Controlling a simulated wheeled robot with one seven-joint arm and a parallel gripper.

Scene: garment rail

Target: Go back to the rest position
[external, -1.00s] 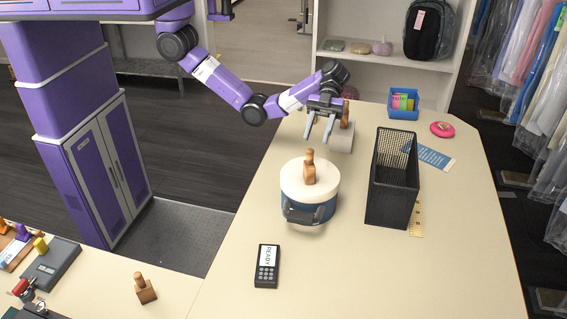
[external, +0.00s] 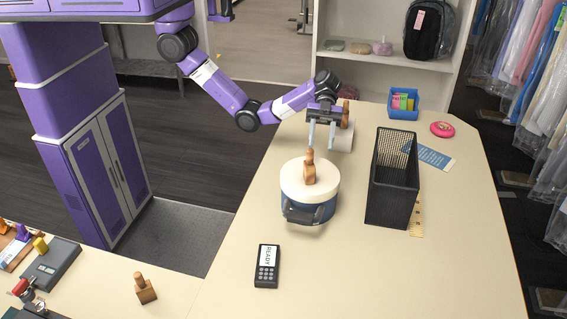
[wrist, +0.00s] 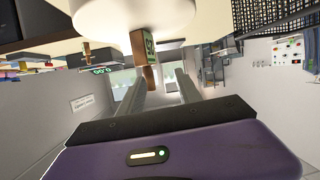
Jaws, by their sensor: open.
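My gripper (external: 321,134) is open and empty, its two fingers pointing down above the table behind the round white-topped blue device. In the wrist view my gripper (wrist: 165,88) shows two parallel fingers with a gap between them. A wooden-handled stamp (external: 309,167) stands upright on the white top (external: 296,181) of the blue device (external: 318,213). In the external view the fingertips are close to the stamp's top; whether they touch it I cannot tell. A second wooden handle (external: 346,113) stands by a grey block (external: 341,138) just behind the gripper, partly hidden.
A black mesh basket (external: 388,205) stands right of the device. A blue box (external: 404,113) and a pink disc (external: 442,129) lie farther back. A card terminal (external: 267,266) lies in front. Another wooden stamp (external: 145,289) stands on the left table. The right front table is clear.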

